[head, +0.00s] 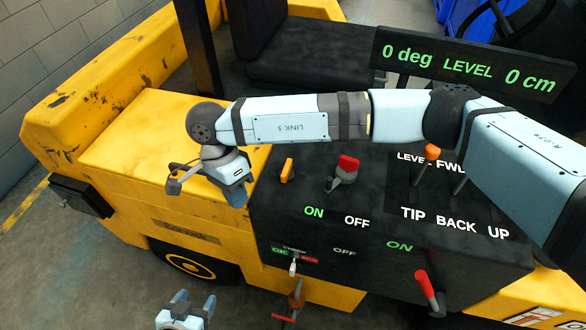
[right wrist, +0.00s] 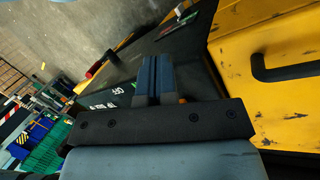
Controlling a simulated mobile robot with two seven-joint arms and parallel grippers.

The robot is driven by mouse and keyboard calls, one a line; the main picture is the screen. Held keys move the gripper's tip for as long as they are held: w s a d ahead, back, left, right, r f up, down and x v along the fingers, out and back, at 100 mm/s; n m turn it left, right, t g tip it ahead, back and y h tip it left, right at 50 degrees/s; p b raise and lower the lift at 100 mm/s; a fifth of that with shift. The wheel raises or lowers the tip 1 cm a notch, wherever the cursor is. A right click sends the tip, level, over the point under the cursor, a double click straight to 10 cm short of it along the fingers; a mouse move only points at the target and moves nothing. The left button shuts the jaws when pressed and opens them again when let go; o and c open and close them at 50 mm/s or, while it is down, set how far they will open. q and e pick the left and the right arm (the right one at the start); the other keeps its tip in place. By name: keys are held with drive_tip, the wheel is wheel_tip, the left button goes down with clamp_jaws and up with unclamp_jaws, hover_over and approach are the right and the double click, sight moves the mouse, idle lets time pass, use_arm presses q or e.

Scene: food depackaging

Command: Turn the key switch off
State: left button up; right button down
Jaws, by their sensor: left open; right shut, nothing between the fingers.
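A black control panel (head: 300,235) on the yellow vehicle carries the switches. A small upright orange tab (head: 287,170), which looks like the key switch, stands at its back left, above and left of the green ON label (head: 314,211); its exact setting is unclear. My right gripper (head: 236,192) is shut and empty, pointing down left of the orange tab, apart from it. In the right wrist view its blue fingers (right wrist: 153,80) are together over the dark panel. My left gripper (head: 185,312) is open and empty at the bottom edge of the head view, in front of the vehicle.
A red-topped lever (head: 345,172) stands right of the tab, near the OFF label (head: 356,221). An orange-topped lever (head: 432,152), a front red lever (head: 428,290) and a red-orange handle (head: 296,299) are nearby. My right arm spans above the panel. A LEVEL display (head: 470,66) is behind.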

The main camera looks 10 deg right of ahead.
sight(340, 173)
drive_tip(key=w+d+r+t+h, duration=0.3)
drive_tip(key=w+d+r+h, duration=0.2)
drive_tip(key=w+d, duration=0.45)
drive_tip(key=p+x, duration=0.3)
drive_tip(key=x, duration=0.6)
drive_tip(key=shift+d+f, duration=0.25)
drive_tip(key=shift+f, duration=0.05)
drive_tip(key=shift+s+d+r+p, duration=0.1)
drive_tip(key=shift+s+d+p, duration=0.55)
drive_tip(key=shift+s+d, duration=0.4)
drive_tip(key=shift+s, duration=0.1)
drive_tip(key=shift+s+d, duration=0.2)
use_arm(q)
wheel_tip(340, 173, up, 4)
drive_tip(key=shift+w+r, duration=0.1)
drive_tip(key=shift+r, duration=0.05)
